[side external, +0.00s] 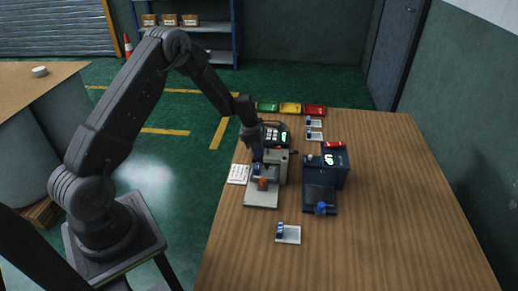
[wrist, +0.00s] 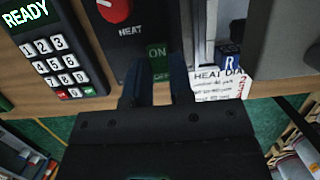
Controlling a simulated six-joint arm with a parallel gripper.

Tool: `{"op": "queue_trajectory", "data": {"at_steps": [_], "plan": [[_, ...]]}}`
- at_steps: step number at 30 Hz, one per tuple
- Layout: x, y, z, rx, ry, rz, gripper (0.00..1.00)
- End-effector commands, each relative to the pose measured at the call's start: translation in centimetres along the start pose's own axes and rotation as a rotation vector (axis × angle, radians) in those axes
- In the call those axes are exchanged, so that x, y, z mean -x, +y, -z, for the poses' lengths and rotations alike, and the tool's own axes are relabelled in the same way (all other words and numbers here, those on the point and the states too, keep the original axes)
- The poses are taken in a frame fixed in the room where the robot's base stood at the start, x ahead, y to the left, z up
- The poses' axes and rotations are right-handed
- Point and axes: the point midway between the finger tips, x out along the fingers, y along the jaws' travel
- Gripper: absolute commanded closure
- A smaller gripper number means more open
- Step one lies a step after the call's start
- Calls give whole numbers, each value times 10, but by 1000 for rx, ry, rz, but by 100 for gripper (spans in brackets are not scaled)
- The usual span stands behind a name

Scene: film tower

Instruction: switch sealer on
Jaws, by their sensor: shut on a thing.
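The sealer (side external: 283,167) is a light grey machine on a flat base, left of centre on the table in the side view. In the wrist view its dark panel (wrist: 110,45) carries a red heat knob (wrist: 114,8) and a green ON/OFF switch plate (wrist: 156,52). My gripper (wrist: 160,80) is at this plate, one finger on each side, shut on the switch between them. The fingers and gripper body hide the switch itself and part of the OFF label. In the side view my gripper (side external: 257,152) is against the sealer's left side.
A keypad unit (wrist: 58,50) reading READY stands beside the panel. A heat dial card (wrist: 220,88) and a blue R block (wrist: 229,62) are right of my gripper. A dark blue machine (side external: 340,170) stands right of the sealer. The table's front and right are mostly clear.

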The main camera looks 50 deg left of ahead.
Motion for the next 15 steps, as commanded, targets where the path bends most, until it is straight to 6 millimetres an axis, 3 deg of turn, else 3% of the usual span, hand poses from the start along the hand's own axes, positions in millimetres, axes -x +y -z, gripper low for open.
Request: {"op": "queue_trajectory", "data": {"at_steps": [12,13,15], "plan": [[1,0,-2,-1,21,-1,100],[1,0,-2,-1,21,-2,78],[1,0,-2,-1,21,-2,71]]}}
